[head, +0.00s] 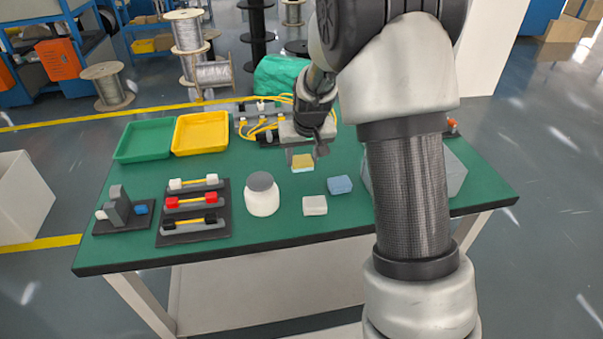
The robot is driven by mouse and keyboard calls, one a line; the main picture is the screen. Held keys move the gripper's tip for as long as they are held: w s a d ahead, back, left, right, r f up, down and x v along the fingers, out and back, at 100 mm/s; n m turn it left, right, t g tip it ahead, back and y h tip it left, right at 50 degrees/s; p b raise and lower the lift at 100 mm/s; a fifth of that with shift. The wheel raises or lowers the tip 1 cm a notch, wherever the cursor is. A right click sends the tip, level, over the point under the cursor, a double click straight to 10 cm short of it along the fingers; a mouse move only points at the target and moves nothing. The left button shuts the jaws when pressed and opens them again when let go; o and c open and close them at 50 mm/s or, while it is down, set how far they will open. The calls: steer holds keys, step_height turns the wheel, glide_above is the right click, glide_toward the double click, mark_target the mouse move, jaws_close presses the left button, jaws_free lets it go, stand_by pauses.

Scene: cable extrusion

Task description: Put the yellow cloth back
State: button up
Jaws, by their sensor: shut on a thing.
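The yellow cloth (303,160) is a small folded block with a pale blue lower edge, near the middle of the green table. My gripper (304,154) is directly above it, pointing down, and is shut on it. A gap between the cloth and the table cannot be made out. A blue folded cloth (340,184) lies to the right and nearer. A pale grey-white cloth (315,205) lies in front of the blue one.
A white jar with a grey lid (262,195) stands left of the cloths. Green (145,140) and yellow (201,133) trays and a cable fixture (262,120) are at the back. A connector rack (194,210) is at left.

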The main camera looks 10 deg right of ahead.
mark_target(302, 169)
steer(key=shift+f+b, duration=0.45)
steer(key=shift+f, duration=1.6)
steer(key=shift+f, duration=0.1)
steer(key=shift+f, duration=0.2)
steer(key=o, duration=0.9)
steer(key=shift+r, duration=0.1)
steer(key=shift+o, duration=0.2)
